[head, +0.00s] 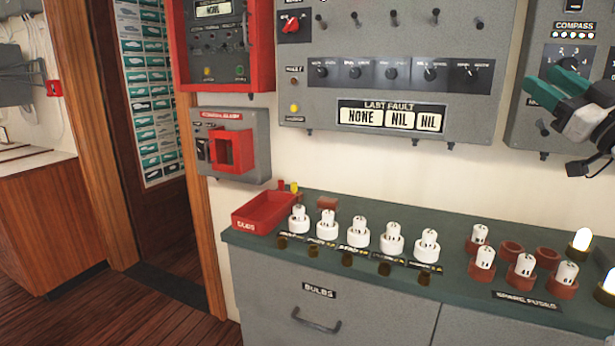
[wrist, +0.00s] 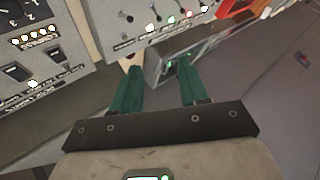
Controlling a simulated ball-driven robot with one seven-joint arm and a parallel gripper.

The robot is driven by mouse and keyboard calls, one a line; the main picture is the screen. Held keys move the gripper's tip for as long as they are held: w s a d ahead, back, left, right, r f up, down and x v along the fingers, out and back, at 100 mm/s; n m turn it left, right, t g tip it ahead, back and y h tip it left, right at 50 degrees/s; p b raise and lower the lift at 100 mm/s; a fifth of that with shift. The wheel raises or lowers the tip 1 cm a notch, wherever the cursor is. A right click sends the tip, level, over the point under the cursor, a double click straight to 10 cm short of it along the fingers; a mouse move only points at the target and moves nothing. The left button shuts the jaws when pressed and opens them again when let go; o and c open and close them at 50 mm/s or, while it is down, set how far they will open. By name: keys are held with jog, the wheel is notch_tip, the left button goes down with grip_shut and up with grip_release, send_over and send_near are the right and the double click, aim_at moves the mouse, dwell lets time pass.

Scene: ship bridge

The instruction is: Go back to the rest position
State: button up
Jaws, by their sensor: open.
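My gripper (head: 556,87) is at the upper right in the head view, raised in front of the wall panel marked COMPASS (head: 577,42) and above the counter. Its two green fingers also show in the wrist view (wrist: 156,90). They stand apart with nothing between them, so it is open and empty. In the wrist view, panels with knobs and switches lie beyond the fingers, and the fingertips appear clear of them.
A green-topped counter (head: 400,284) runs below the panels. It bears a red bin (head: 262,214), several white fuses in white holders and brown sockets, and lit bulbs (head: 580,241) at right. A red-framed panel (head: 222,45) hangs at left. Open floor (head: 130,310) lies at lower left.

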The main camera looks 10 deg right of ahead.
jog(key=s+a+f+m+g+p, duration=0.1)
jog(key=a+f+g, duration=0.35)
jog(key=f, duration=0.85)
jog(key=s+a+f+m+g+p, duration=0.1)
jog(key=s+a+f+m+g, duration=0.15)
jog(key=a+f, duration=0.75)
jog(key=s+a+f+m+g+p, duration=0.15)
jog(key=f+g, duration=0.25)
jog(key=f, duration=1.3)
jog(key=s+a+f+g+h+p, duration=0.1)
jog(key=s+a+f+g, duration=0.35)
jog(key=s+f, duration=0.65)
jog(key=s+f+g+h+p, duration=0.1)
jog(key=s+f+g, duration=0.2)
jog(key=s, duration=0.7)
jog(key=s+f+m+g+h+p, duration=0.1)
jog(key=s+f+g, duration=0.2)
jog(key=s, duration=0.7)
jog(key=shift+s+a+f+m+g, duration=0.3)
jog(key=shift+a+f+g, duration=0.05)
jog(key=shift+a+f, duration=0.1)
jog(key=shift+c, duration=0.3)
